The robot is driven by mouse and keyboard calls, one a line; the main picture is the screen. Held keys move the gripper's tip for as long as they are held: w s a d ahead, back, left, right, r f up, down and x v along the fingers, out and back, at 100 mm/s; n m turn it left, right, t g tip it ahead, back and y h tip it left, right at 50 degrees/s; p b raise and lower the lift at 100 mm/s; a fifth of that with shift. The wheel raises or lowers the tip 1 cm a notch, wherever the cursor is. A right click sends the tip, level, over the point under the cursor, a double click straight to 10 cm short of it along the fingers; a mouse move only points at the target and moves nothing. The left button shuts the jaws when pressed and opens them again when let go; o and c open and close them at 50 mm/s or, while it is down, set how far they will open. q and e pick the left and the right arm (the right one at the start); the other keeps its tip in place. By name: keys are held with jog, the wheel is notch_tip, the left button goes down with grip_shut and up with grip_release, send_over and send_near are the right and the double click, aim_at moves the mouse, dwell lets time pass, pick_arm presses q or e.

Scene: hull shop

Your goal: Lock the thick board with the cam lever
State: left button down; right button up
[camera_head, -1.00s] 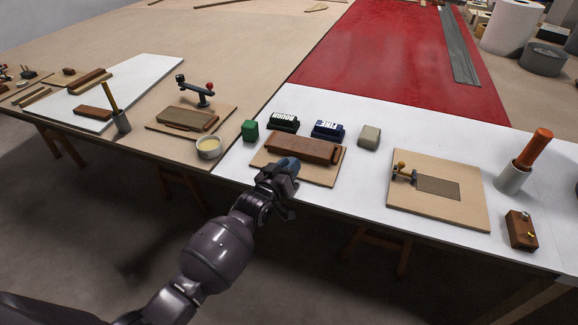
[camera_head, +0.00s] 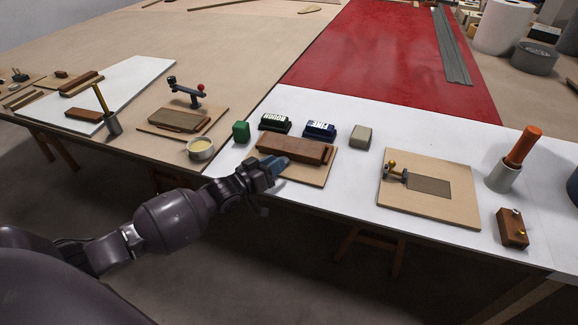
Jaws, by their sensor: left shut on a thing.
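A thick reddish-brown board (camera_head: 297,148) lies on a light wooden base (camera_head: 317,178) near the front of the white bench top. My left gripper (camera_head: 274,168) is at the board's near left side, over the base's front edge. It is shut on a small blue-grey piece (camera_head: 277,162) close against the board. Whether this piece is the cam lever I cannot tell, as the gripper hides most of it. My right gripper is out of view.
A green block (camera_head: 241,132), two labelled blocks (camera_head: 276,123) (camera_head: 320,130) and a grey block (camera_head: 361,137) stand behind the board. A cup (camera_head: 200,148) is left of it. A brass-knobbed clamp (camera_head: 393,169) sits on a plate (camera_head: 445,207) at right.

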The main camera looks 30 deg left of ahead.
pick_arm(q)
jog(key=shift+a+f+m+h, duration=0.2)
jog(key=shift+f+m+h, duration=0.1)
jog(key=shift+f, duration=0.05)
jog(key=shift+a+m+g+h+b, duration=0.15)
jog(key=shift+m+g+h+b, duration=0.2)
jog(key=shift+h+b, duration=0.25)
jog(key=shift+w+a+r+m+g+h+b, duration=0.1)
jog(key=shift+a+r+m+g+h+b, duration=0.1)
jog(key=shift+m+g+h+b, duration=0.3)
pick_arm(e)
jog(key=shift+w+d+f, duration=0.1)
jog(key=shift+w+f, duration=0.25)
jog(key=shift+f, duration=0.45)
pick_arm(q)
jog(key=shift+r, duration=0.1)
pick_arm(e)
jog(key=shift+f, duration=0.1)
pick_arm(q)
jog(key=c, duration=0.9)
grip_release()
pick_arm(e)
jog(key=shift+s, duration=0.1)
